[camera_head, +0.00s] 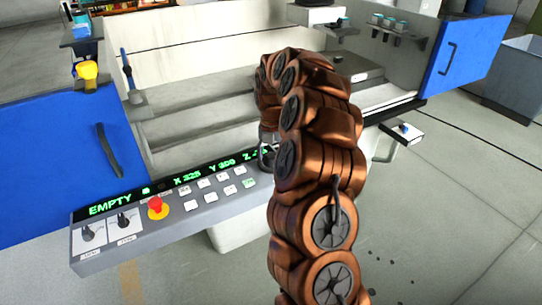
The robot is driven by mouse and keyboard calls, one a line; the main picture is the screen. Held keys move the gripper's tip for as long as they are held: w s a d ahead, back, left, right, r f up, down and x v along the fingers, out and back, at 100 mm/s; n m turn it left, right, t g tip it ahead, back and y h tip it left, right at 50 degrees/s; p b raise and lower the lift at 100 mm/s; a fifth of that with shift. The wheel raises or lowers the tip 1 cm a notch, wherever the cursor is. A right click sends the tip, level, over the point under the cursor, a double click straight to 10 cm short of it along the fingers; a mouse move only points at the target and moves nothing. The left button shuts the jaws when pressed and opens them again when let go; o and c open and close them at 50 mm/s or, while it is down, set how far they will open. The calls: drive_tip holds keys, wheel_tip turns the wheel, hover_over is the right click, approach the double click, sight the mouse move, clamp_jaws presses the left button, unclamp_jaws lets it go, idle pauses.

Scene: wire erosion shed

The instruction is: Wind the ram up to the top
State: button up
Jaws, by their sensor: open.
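The grey control panel (175,235) runs across the lower left, with a green display (165,187) reading EMPTY, X 225, Y 300 and a Z value that my arm cuts off. Below the display are several pale push buttons (191,205), a red knob (156,207) on a yellow base and two black rotary switches (87,233). My gripper (267,155) is open at the panel's right end, partly hidden behind my copper arm. I cannot tell whether it touches the panel.
Blue doors stand at the left (50,165) and right (462,55) of the machine's open bay. A small shelf (402,132) juts out right of my arm. A grey bin (522,75) stands at the far right. The floor at lower right is mostly clear, with dark spots.

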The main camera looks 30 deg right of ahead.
sight(271, 154)
wheel_tip(271, 154, up, 12)
idle(0.6)
idle(0.5)
